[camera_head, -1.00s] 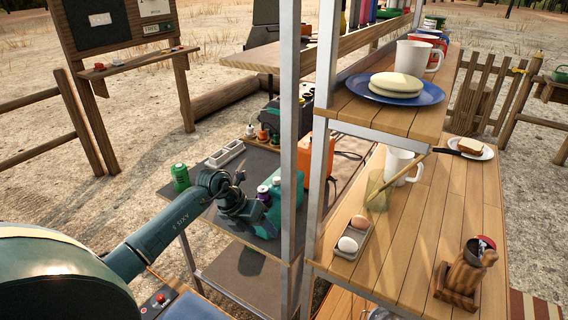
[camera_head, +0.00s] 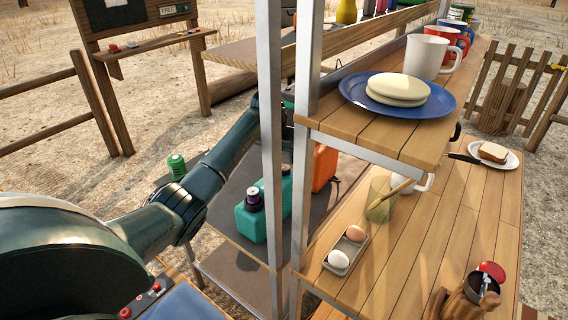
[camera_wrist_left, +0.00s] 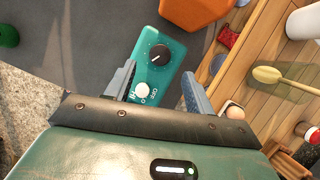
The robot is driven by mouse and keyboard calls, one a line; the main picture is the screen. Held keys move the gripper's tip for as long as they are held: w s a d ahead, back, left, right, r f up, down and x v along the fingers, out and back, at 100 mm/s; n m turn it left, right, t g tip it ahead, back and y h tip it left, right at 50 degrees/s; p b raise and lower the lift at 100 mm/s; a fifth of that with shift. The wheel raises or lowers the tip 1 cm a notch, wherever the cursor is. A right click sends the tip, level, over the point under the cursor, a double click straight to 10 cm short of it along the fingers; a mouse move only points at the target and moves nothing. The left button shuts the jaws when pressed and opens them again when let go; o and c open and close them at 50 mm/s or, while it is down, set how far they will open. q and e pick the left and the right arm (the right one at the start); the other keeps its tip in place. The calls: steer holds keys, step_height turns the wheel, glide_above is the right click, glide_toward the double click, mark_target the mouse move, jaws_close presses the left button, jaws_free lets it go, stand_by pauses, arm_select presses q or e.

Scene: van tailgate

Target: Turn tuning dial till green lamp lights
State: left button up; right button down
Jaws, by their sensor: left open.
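In the left wrist view, a teal box (camera_wrist_left: 150,70) carries a round black tuning dial (camera_wrist_left: 158,54) with a pale pointer mark. A white round lamp or knob (camera_wrist_left: 142,90) sits below the dial, near small lettering. No lit green lamp shows on the box. My left gripper (camera_wrist_left: 165,76) is open, its fingers spread either side of the box, with nothing held. The dial lies ahead, between the finger lines; contact is not visible. In the head view, my left arm reaches toward the metal post, and its gripper is mostly hidden there. My right gripper is not in view.
Metal posts (camera_head: 270,150) stand close to my left arm. A teal container (camera_head: 250,222) and an orange one (camera_head: 324,166) are on the lower shelf. A green can (camera_head: 176,166) stands left. A blue plate (camera_head: 440,104), mug (camera_head: 428,55) and egg tray (camera_head: 352,250) are right.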

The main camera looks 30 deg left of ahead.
mark_target(285, 167)
arm_select(q)
steer(key=x, duration=0.4)
steer(key=shift+w+f, duration=0.15)
steer(key=shift+f, duration=0.1)
steer(key=shift+w+f, duration=0.2)
steer(key=shift+f, duration=0.4)
steer(key=shift+w+f, duration=0.1)
steer(key=shift+f, duration=0.05)
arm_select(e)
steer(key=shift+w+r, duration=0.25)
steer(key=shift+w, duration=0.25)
arm_select(q)
steer(key=shift+c, duration=0.3)
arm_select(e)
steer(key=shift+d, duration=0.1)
